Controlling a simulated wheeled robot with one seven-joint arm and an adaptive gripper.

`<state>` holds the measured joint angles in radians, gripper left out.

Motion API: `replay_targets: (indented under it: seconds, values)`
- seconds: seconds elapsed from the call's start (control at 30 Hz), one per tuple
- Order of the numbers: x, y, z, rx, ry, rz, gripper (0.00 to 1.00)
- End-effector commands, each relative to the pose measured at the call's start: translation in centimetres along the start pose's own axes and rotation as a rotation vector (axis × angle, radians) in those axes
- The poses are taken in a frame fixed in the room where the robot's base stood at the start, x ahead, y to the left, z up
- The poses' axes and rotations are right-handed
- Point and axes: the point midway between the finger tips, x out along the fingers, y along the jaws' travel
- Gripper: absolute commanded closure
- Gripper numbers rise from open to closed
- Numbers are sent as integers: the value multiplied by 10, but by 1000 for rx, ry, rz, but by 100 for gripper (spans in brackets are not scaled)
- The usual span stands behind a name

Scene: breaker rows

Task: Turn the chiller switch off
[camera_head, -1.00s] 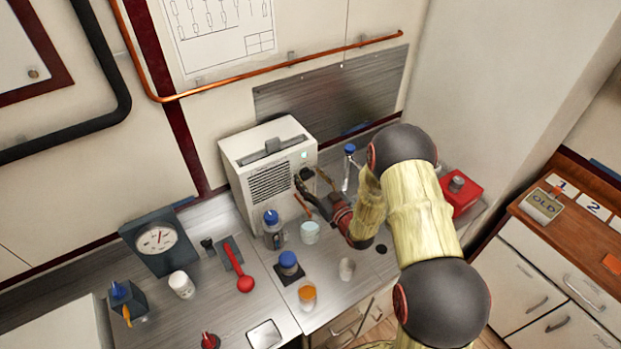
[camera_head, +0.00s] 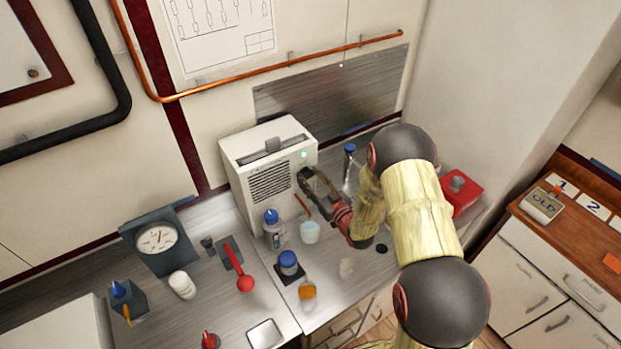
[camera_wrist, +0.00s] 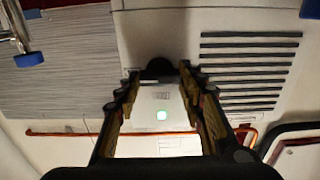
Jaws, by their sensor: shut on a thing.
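The chiller is a white box (camera_head: 268,145) with a slotted vent on its front, standing against the wall on the metal counter. A green light (camera_head: 304,155) glows on its front and also shows in the wrist view (camera_wrist: 162,115). My gripper (camera_head: 309,175) is at the right part of the chiller's front, below the light. In the wrist view its fingers are shut on a dark knob (camera_wrist: 158,68), the chiller switch. The fingers and arm partly hide the switch, and I cannot read its angle.
A red container (camera_head: 460,192) stands behind my arm. A copper pipe (camera_head: 290,66) runs along the wall.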

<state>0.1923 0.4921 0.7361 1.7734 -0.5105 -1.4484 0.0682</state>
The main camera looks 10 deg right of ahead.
Motion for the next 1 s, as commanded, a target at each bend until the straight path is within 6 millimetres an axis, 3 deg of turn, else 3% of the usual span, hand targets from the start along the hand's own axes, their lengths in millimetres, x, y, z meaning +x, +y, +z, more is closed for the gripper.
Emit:
replay_targets:
  seconds: [0.37, 1.0]
  values:
    - [0, 0, 3, -89, 1, 0, 86]
    - [0, -3, 7, -653, 4, 1, 86]
